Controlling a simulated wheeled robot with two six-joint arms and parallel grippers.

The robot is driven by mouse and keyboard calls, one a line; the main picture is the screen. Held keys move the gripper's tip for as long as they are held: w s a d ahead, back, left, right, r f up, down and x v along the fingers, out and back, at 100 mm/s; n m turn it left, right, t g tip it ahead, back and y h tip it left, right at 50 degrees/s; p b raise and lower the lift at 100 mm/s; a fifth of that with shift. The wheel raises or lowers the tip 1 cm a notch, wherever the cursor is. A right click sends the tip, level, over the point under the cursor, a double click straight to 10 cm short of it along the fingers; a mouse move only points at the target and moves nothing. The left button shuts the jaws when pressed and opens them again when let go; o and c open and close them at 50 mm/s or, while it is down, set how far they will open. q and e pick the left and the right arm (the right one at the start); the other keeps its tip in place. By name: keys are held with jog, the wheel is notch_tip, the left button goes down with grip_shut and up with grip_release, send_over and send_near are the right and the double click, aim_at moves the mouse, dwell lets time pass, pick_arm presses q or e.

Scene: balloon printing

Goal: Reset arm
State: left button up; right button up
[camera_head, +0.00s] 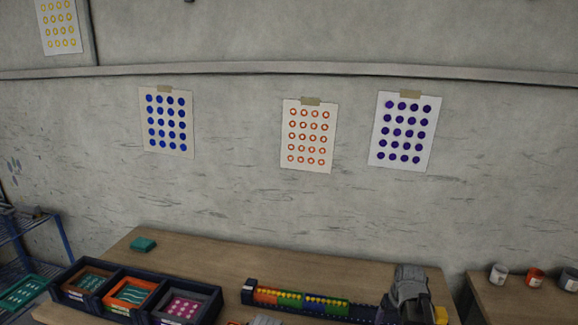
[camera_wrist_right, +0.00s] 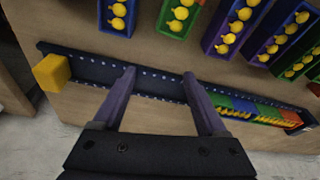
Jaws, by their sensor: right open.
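My right gripper (camera_wrist_right: 159,73) is open and empty in the right wrist view. Its two dark fingers stand apart over the dark rail (camera_wrist_right: 85,70), with bare rail between the tips. I cannot tell whether they touch it. In the head view, the grey end of my right arm (camera_head: 410,285) is over the right end of the rail. My left gripper's fingers are not in view; a small grey piece shows at the bottom edge, and I cannot tell what it is.
The rail holds coloured blocks (camera_head: 290,298) with yellow pieces. A yellow block (camera_wrist_right: 52,72) is at its end. Coloured bins (camera_wrist_right: 180,18) with yellow balloons line the top of the wrist view. A three-part tray (camera_head: 135,292) stands left on the table. Paint pots (camera_head: 535,277) are right.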

jog(key=s+a+n+g, duration=0.1)
jog(key=s+a+n, duration=0.1)
jog(key=s+a, duration=0.8)
jog(key=s+a+n+g+h, duration=0.1)
jog(key=s+a+n+g, duration=0.1)
jog(key=s+a, duration=0.8)
jog(key=a, duration=0.5)
jog(key=shift+f, duration=0.2)
jog(key=shift+w, duration=0.15)
dwell(0.4)
